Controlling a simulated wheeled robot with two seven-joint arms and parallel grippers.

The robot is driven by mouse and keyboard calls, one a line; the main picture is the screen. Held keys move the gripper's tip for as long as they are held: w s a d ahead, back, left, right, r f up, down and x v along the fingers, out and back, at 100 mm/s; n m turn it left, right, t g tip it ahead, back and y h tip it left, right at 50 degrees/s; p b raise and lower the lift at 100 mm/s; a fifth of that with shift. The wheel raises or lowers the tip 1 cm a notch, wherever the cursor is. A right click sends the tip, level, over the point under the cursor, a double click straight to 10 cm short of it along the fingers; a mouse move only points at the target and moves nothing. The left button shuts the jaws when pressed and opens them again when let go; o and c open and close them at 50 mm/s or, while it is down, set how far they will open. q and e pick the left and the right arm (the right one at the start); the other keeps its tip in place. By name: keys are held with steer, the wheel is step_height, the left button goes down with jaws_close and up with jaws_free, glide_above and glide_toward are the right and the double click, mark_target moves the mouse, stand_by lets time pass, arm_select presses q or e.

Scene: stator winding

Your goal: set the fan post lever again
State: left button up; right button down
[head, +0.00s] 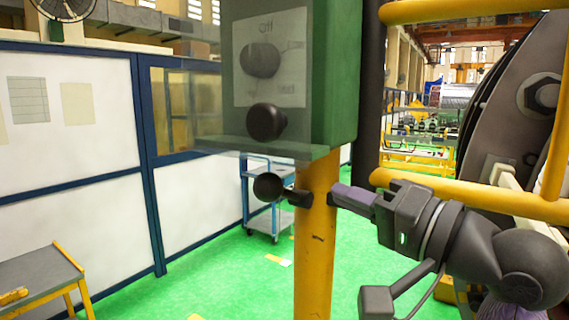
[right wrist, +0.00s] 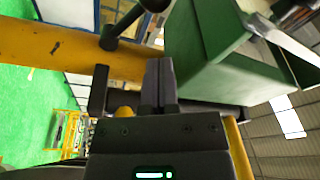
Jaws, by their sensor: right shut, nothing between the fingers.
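A black ball-ended lever (head: 268,187) sits on the yellow post (head: 314,245), just under the green box. Its ball points left, away from my right gripper. In the right wrist view the dark lever arm (right wrist: 126,24) rises from the post (right wrist: 50,50). My right gripper (head: 334,193) is shut and empty, with its tips at the right side of the post, across from the lever. I cannot tell whether they touch the post. The shut fingers (right wrist: 159,70) also show in the right wrist view. My left gripper is out of view.
The green box (head: 335,75) with black knobs (head: 266,121) stands above the lever. Yellow rails (head: 470,197) and a large dark round machine (head: 510,90) are close on the right. A blue cart (head: 265,215) stands behind.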

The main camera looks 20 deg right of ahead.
mark_target(285, 193)
steer(key=p+x, duration=0.3)
steer(key=x, duration=0.7)
steer(key=shift+p, duration=0.3)
steer(key=shift+f, duration=0.1)
steer(key=shift+a+f+n+b, duration=0.1)
steer(key=shift+f+n+b, duration=0.05)
steer(key=shift+n+b, duration=0.25)
